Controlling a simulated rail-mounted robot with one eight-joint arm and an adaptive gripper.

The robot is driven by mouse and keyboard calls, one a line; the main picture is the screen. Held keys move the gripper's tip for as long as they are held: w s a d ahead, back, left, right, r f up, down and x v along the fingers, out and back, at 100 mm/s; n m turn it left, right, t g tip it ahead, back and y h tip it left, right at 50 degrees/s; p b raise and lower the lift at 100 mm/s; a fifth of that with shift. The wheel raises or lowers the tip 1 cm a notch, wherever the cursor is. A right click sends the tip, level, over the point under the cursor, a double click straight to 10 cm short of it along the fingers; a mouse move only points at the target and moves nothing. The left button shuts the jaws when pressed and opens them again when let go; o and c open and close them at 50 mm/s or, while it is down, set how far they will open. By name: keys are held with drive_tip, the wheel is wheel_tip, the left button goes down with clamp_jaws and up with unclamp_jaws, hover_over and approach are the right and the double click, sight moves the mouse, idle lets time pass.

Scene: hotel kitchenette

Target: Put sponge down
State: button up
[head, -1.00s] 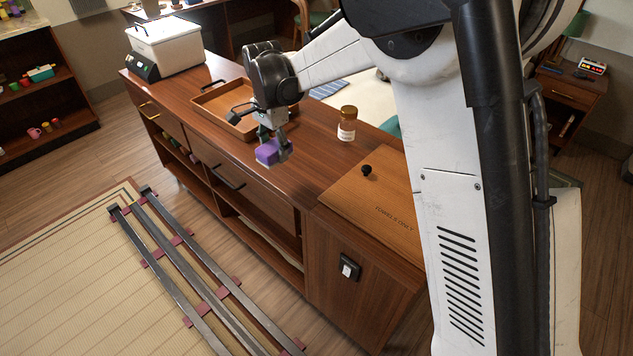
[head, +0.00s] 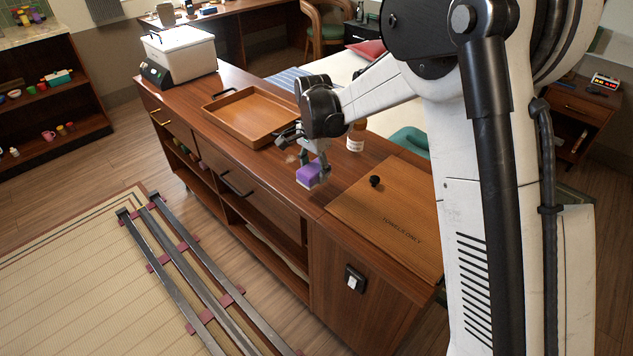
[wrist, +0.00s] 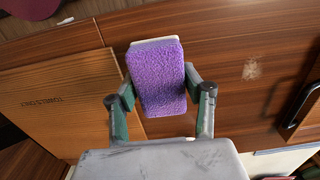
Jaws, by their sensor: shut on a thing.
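The purple sponge (head: 309,176) with a pale layer on one side is held in my gripper (head: 314,168) over the front part of the wooden counter (head: 265,161), left of the towel board. In the wrist view the sponge (wrist: 157,77) sits between the two fingers of my gripper (wrist: 160,100), which are shut on its sides. It is close above the counter top; I cannot tell whether it touches. A pale smudge (wrist: 252,68) shows on the counter beside it in the wrist view.
A wooden tray (head: 250,116) lies behind to the left, and a white appliance (head: 180,50) stands at the far end. A brown jar (head: 356,137) is just behind my gripper. The board marked "towels only" (head: 390,215) is at right.

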sight(316, 189)
drive_tip(key=shift+w+d+f, duration=0.35)
drive_tip(key=shift+f, duration=1.95)
drive_tip(key=shift+f+b, duration=0.2)
drive_tip(key=shift+b, duration=0.15)
drive_tip(key=o, duration=1.2)
drive_tip(key=shift+r, duration=0.1)
